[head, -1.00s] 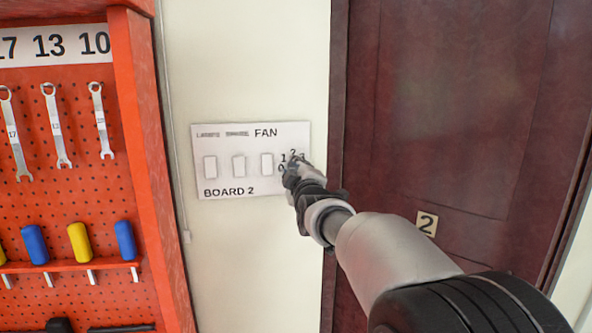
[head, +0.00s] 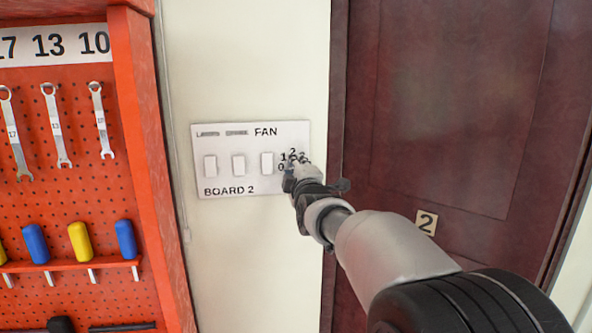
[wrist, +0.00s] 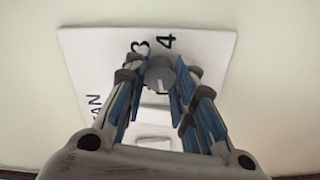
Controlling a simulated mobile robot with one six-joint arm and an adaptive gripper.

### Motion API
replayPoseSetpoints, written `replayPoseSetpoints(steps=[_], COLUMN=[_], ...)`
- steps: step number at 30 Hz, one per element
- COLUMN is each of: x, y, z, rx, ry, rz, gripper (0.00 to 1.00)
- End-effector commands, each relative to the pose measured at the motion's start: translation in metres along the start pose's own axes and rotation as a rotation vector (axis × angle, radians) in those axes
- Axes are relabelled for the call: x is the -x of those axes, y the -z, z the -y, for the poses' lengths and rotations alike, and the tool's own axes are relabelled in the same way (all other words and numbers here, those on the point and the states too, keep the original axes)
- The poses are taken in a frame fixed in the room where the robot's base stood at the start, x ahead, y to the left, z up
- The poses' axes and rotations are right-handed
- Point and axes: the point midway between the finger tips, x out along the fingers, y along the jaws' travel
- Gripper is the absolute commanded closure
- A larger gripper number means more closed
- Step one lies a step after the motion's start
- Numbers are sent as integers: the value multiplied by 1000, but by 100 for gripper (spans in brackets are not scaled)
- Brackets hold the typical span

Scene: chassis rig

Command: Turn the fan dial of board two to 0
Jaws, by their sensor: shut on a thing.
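Board two (head: 225,180) is a white plate on the wall, marked BOARD 2 and FAN. The fan dial is at its right end, mostly hidden behind my gripper (head: 296,172) in the head view, with a few of its numbers showing around it. In the wrist view the fan dial (wrist: 160,75) is a small grey round knob between my two fingertips, with the numbers 3 and 4 beyond it. My gripper is shut on the dial. I cannot tell clearly which number the dial points to.
Several white rocker switches (head: 238,165) sit on the plate left of the dial. An orange pegboard (head: 60,190) with wrenches and screwdrivers stands at the left.

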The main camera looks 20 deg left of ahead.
Motion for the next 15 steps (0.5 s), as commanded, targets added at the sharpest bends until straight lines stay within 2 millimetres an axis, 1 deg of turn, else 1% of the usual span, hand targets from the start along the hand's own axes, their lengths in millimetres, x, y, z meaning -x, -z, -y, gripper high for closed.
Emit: replayPoseSetpoints(steps=[2,3,11,15], x=[0,0,0,0], y=[1,1,0,0], z=[-2,-2,-1,-1], rx=[2,2,0,0], ry=[-4,-4,-2,-1], rz=[-1,-1,-1,0], gripper=[99,73,56,55])
